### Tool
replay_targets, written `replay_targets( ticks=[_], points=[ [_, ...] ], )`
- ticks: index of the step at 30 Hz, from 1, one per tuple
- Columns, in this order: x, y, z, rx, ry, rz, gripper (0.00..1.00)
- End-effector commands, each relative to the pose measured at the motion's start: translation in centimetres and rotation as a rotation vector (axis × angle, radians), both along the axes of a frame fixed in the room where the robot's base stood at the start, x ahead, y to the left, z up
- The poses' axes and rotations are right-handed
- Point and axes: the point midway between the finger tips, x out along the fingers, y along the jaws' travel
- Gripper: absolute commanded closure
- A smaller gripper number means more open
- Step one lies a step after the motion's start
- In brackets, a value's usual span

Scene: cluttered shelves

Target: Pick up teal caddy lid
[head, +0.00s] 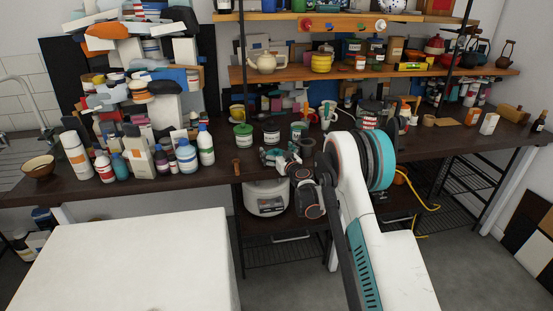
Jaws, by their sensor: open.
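Small canisters stand on the dark counter. One at the left has a green lid (242,128), and another at the right has a green-teal lid (299,125). I cannot tell for sure which of these is the teal caddy lid. A canister with a dark lid (272,129) stands between them. My gripper (268,155) is over the front of the counter, just in front of the canisters. It is open, and I see nothing held in it. Its fingers are small and hard to make out at this distance.
Bottles (187,156) crowd the counter on the left, beside a brown bowl (38,168). A wooden shelf (340,72) with pots hangs above. A white table (130,265) fills the lower left.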

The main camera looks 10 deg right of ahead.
Motion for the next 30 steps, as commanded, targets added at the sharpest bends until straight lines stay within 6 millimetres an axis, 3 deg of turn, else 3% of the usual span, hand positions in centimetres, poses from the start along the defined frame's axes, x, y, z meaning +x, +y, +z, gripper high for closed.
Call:
replay_targets(
  ticks=[6, 13, 23, 30],
  points=[
    [0.1, 0.0, 0.1, 0.000, 0.000, 0.000, 0.05],
    [0.1, 0.0, 0.1, 0.000, 0.000, 0.000, 0.53],
    [0.1, 0.0, 0.1, 0.000, 0.000, 0.000, 0.53],
    [0.0, 0.0, 1.8, 0.000, 0.000, 0.000, 0.53]
  ],
)
